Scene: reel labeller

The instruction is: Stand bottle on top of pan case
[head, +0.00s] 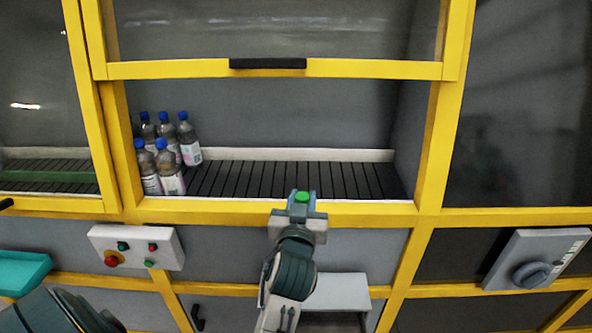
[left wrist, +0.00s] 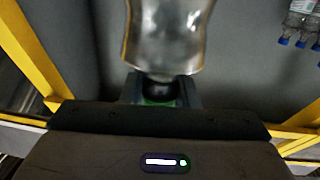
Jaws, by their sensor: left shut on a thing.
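My left gripper (head: 302,201) is shut on a bottle's green cap (head: 302,197), at the front yellow rail of the open bay. In the left wrist view, the clear bottle (left wrist: 168,40) extends away from the jaws, with a dark neck and its green cap (left wrist: 158,102) between the fingers. The wrist picture appears inverted, so the bottle seems to hang cap up. Its body is hidden in the head view, and its base is cut off in the wrist view. No pan case is clearly identifiable. My right gripper is not in view.
Several blue-capped bottles (head: 171,181) stand at the left of the dark slatted conveyor (head: 300,179); its middle and right are clear. A yellow frame (head: 430,150) surrounds the bay. A button box (head: 135,247), a pale box (head: 345,290) and a grey switch box (head: 538,258) sit below.

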